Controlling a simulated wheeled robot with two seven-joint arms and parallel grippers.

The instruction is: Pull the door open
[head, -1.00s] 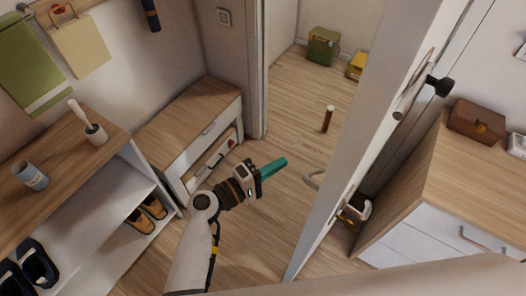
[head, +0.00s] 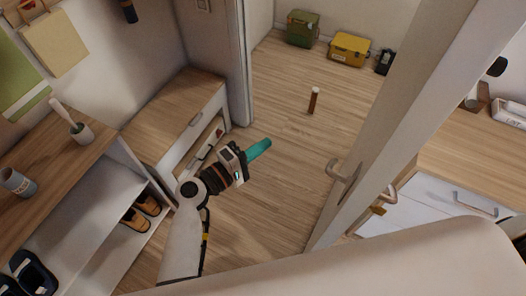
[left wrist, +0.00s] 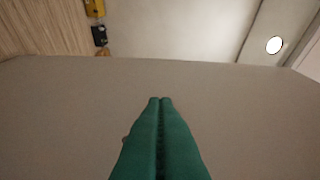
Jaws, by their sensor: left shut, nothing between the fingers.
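The white door (head: 400,135) stands ajar at the right in the head view, seen nearly edge-on. It has a light lever handle (head: 340,172) on its left face and another handle (head: 388,194) on the other side. My left gripper (head: 262,147) is in front of the doorway, left of the door and apart from the handle. Its teal fingers are shut together and empty, as the left wrist view (left wrist: 160,100) also shows. A broad grey surface lies beyond them there; I cannot tell whether it is the door. My right gripper is not in view.
A low drawer bench (head: 172,115) and a shoe shelf (head: 95,215) stand at the left. A brown cylinder (head: 313,100) stands on the floor beyond. Green (head: 302,28) and yellow (head: 349,48) boxes sit at the back. Floor between bench and door is clear.

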